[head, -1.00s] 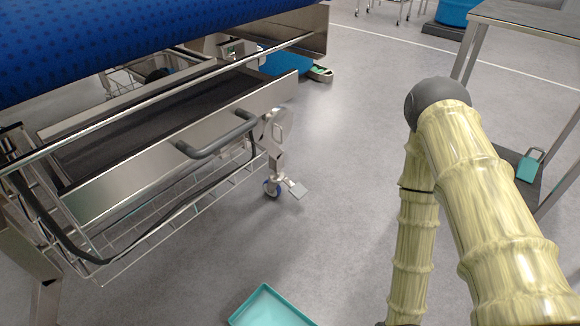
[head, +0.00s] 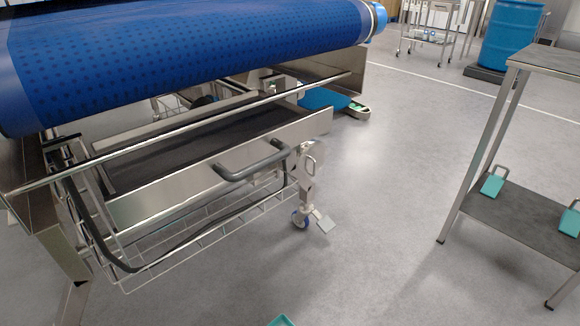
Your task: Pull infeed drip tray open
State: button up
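The infeed drip tray (head: 165,198) is a steel drawer with a dark inside, below the blue conveyor belt (head: 190,50). Its grey bar handle (head: 252,162) is on the front face. The drawer front stands out near the frame's front rail, and part of the dark inside shows; how far it is open I cannot tell. My gripper and arm are not in the head view now, and nothing touches the handle.
A steel table (head: 545,62) with a lower shelf (head: 505,222) holding teal items stands at right. A teal object (head: 282,321) lies at the bottom edge. The middle floor is clear.

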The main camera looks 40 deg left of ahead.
aim_at(147, 181)
jog(key=k, duration=0.75)
jog(key=u, duration=1)
